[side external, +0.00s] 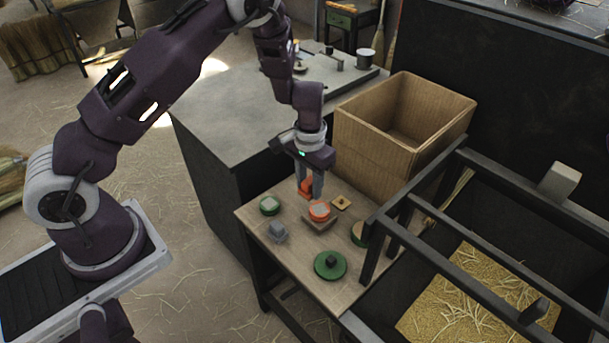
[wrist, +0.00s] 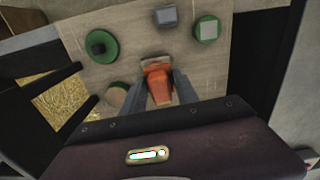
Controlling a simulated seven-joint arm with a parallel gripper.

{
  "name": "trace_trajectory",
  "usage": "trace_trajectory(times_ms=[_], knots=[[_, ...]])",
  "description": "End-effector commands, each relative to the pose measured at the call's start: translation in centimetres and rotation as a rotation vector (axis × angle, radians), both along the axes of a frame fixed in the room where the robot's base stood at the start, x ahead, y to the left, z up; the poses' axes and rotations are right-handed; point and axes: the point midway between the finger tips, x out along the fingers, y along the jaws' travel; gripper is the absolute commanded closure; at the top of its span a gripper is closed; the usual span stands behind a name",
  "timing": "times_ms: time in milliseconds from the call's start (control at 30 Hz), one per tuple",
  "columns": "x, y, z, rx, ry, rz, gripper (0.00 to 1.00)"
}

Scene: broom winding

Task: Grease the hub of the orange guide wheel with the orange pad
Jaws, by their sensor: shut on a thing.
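My gripper (side external: 311,187) points down over the small wooden table. In the wrist view its fingers (wrist: 161,96) are shut on an orange pad (wrist: 161,92), which also shows in the side view (side external: 305,188). The orange guide wheel (side external: 320,211), round with a pale top, sits on a small brown block just below and beside the pad. In the wrist view the pad and fingers hide most of the wheel (wrist: 154,65). I cannot tell whether the pad touches the wheel.
Nearby stand a green disc with a dark knob (side external: 330,266), a grey block (side external: 278,232), a green piece with a pale top (side external: 270,205), a yellow square (side external: 341,202) and a round tan-topped piece (side external: 359,233).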

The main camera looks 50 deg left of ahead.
Motion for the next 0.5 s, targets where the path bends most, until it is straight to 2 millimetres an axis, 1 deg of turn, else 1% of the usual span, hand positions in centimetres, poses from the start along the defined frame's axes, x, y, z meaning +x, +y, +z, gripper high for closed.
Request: trace_trajectory(times_ms=[500], knots=[[-0.1, 0.0, -4.6, 0.000, 0.003, 0.001, 0.96]])
